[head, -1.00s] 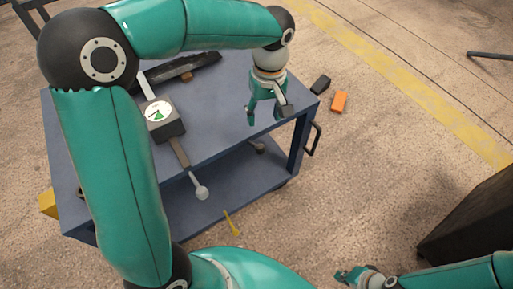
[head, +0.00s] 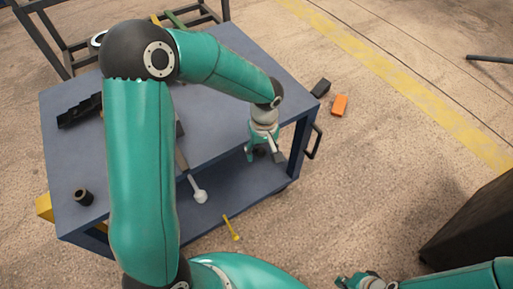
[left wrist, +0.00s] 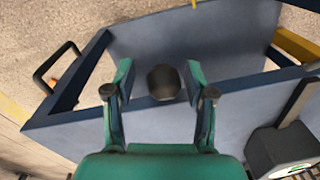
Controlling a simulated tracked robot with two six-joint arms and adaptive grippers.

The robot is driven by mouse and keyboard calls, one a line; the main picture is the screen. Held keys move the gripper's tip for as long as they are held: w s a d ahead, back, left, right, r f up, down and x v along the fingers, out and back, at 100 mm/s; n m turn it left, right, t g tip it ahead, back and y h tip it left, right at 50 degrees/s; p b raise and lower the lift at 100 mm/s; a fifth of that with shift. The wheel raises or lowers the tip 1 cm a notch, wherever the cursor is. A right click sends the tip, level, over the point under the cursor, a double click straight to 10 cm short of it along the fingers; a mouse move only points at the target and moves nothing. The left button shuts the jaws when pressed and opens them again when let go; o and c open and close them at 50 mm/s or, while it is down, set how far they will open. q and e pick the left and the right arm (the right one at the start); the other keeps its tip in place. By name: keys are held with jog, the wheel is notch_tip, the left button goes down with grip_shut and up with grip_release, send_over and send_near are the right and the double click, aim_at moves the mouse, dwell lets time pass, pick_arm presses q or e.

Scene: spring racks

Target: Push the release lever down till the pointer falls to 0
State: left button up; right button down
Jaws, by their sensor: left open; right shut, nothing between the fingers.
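My left gripper (head: 263,156) is open, pointing down at the cart's front right edge. In the left wrist view a dark ball knob (left wrist: 163,82) lies between its spread fingers, with no clear contact; its shaft is hidden. A pale ball knob (head: 200,196) on a rod sticks out from the cart's front, left of the gripper. I cannot tell which knob is the release lever's. My left arm hides the gauge box in the head view; the left wrist view shows the box (left wrist: 278,143), its dial cut off and pointer unreadable. My right gripper (head: 346,279) is shut and empty, at the bottom.
The blue cart top (head: 220,120) carries a black stepped piece (head: 80,111) and a small dark cylinder (head: 84,197). A cart handle (head: 314,142) sticks out at the right. A black block (head: 320,88) and an orange block (head: 340,105) lie beyond the cart's right side.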

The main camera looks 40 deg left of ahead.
pick_arm(q)
grip_shut()
